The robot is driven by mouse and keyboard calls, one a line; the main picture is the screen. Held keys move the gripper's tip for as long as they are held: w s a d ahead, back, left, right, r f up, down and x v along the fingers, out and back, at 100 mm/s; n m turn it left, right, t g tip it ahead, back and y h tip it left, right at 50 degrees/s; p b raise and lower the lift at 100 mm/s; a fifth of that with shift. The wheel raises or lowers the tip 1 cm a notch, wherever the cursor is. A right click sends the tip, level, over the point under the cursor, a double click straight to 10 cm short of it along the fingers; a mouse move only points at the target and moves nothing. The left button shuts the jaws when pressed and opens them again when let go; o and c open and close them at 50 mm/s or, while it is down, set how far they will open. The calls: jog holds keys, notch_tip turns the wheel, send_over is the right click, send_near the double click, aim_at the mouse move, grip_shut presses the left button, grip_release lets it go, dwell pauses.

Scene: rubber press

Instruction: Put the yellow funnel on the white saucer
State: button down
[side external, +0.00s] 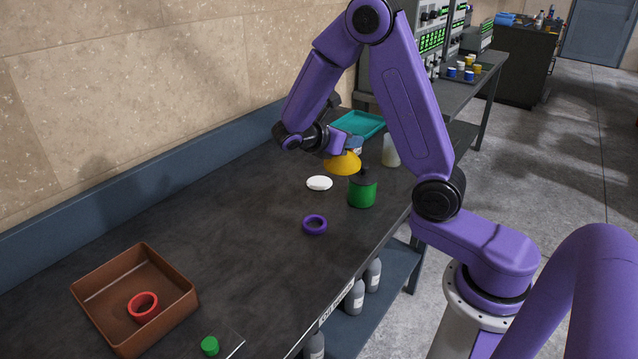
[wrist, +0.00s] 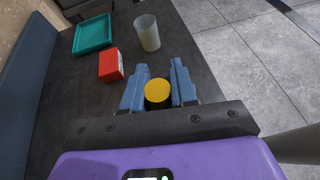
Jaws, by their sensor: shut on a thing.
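The yellow funnel (side external: 343,164) is held in the air above the bench, with its wide end facing down. My gripper (side external: 355,147) is shut on its upper part. In the wrist view, the round yellow funnel (wrist: 157,91) sits between the two blue fingers of my gripper (wrist: 159,68). The white saucer (side external: 319,183) lies flat on the dark bench, below and to the left of the funnel in the side view, with nothing on it. The saucer is not visible in the wrist view.
A green container (side external: 362,193) stands close to the saucer's right. A purple ring (side external: 315,225) lies nearer the front. A teal tray (wrist: 93,34), red box (wrist: 110,65) and translucent cup (wrist: 147,33) stand beyond my gripper. A brown tray (side external: 172,318) holds a red ring (side external: 143,307).

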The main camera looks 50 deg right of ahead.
jog(key=shift+s+d+m+g, duration=0.5)
jog(key=shift+s+g, duration=0.15)
jog(key=shift+g, duration=0.05)
jog(key=shift+w+d+f, duration=0.15)
jog(key=shift+w, duration=0.1)
jog(key=w+d+f, duration=0.3)
jog(key=w+f, duration=0.1)
jog(key=w, duration=0.3)
send_over(324, 180)
jog(key=shift+s+a+f, duration=0.1)
jog(key=shift+f, duration=4.2)
jog(key=shift+f, duration=0.3)
jog(key=c, duration=0.9)
grip_release()
